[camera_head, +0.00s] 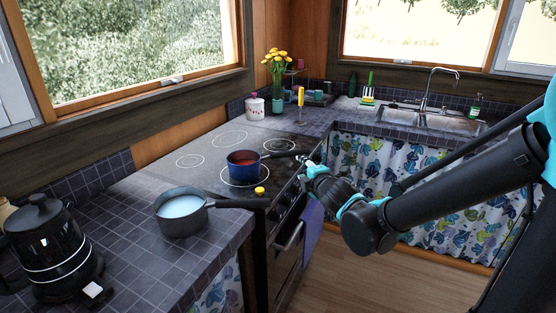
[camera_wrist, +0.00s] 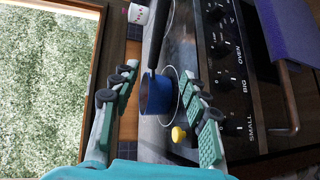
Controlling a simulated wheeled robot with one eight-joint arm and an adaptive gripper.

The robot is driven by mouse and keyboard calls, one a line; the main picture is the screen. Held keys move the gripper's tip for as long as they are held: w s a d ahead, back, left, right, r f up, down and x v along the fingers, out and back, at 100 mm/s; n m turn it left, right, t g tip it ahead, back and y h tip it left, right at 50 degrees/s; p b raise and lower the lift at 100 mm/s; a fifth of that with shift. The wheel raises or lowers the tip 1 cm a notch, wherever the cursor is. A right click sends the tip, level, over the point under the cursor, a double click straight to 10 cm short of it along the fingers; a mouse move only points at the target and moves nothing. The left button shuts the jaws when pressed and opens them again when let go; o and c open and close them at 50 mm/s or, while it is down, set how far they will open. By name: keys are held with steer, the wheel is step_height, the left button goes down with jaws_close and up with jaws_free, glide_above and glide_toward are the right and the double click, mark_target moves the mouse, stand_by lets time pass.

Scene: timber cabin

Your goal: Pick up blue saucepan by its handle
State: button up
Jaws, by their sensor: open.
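The blue saucepan (camera_head: 243,168) with red contents stands on the stove, its dark handle (camera_head: 288,154) pointing right. The pan (camera_wrist: 155,98) also shows in the wrist view, with its handle (camera_wrist: 157,38) running up the picture. My gripper (camera_head: 308,160) is beside the handle's far end in the head view. In the wrist view my gripper (camera_wrist: 159,80) is open, and its green-padded fingers lie to either side of the pan in the picture. Nothing is seen held between the fingers. I cannot tell the exact gap from fingers to handle.
A grey saucepan (camera_head: 181,216) with pale contents stands on the tiled counter (camera_head: 130,215), its handle reaching toward the stove. A small yellow object (camera_head: 259,190) is near the stove's front edge. A black kettle (camera_head: 48,245) stands at the left. A purple towel (camera_head: 312,226) hangs at the oven.

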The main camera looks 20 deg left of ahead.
mark_target(288, 154)
steer(key=x, duration=1.2)
steer(key=shift+w+a+r, duration=0.25)
steer(key=shift+w+a, duration=0.05)
steer(key=shift+a, duration=0.1)
steer(key=shift+x, duration=2.55)
steer(key=shift+d+r, duration=0.1)
steer(key=shift+c, duration=0.6)
jaws_close()
